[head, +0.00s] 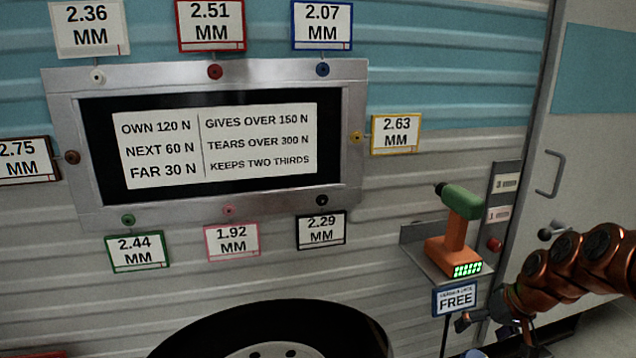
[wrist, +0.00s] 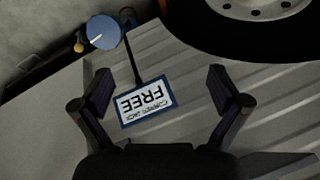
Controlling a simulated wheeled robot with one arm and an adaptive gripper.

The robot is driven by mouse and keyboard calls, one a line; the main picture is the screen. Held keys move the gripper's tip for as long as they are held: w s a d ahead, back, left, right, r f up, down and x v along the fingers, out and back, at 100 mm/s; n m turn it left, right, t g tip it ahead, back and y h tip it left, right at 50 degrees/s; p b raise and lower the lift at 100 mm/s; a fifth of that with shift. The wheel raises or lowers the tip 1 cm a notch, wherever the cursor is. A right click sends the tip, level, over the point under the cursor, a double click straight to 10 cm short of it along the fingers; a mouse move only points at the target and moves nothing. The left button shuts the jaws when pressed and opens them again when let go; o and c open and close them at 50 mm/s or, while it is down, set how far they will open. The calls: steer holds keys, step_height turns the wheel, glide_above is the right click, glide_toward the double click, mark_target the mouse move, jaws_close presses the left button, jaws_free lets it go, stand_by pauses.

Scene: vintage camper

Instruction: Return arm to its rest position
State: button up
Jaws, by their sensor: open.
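My arm's copper-coloured links show at the lower right of the head view, beside the camper's wall and door. My gripper (wrist: 162,103) shows in the wrist view with its two dark fingers spread wide and nothing between them. Beyond the fingers hangs a blue-framed tag reading FREE (wrist: 147,101), upside down in that view. The same tag (head: 456,298) hangs below a small shelf in the head view, left of my arm. I cannot tell how far the fingers are from the tag. In the head view the fingertips are not clear.
A green and orange tool (head: 457,232) stands on the metal shelf (head: 415,250), close to my arm. A framed panel (head: 352,150) with several tags is on the ribbed wall. A wheel (head: 270,335) is below. A door handle (head: 551,175) juts out at right. A blue disc (wrist: 103,32) shows in the wrist view.

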steer(key=s+a+r+n+g+p, duration=0.1)
steer(key=s+a+r+p, duration=0.55)
steer(key=r, duration=0.25)
steer(key=s+a+r+n+g+p, duration=0.1)
steer(key=s+a+r+g+p, duration=0.1)
steer(key=s+a+r+p, duration=0.5)
steer(key=s+a+r+g+h+p, duration=0.1)
steer(key=s+a+r+p, duration=0.1)
steer(key=s+r+p, duration=0.4)
steer(key=s+a+r+m+g+h+p, duration=0.1)
steer(key=s+a+r+h+p, duration=0.1)
steer(key=s+r+p, duration=0.5)
steer(key=s+r, duration=0.2)
steer(key=s, duration=0.3)
steer(key=shift+s+a+r+g, duration=0.15)
steer(key=shift+a+r+g, duration=0.15)
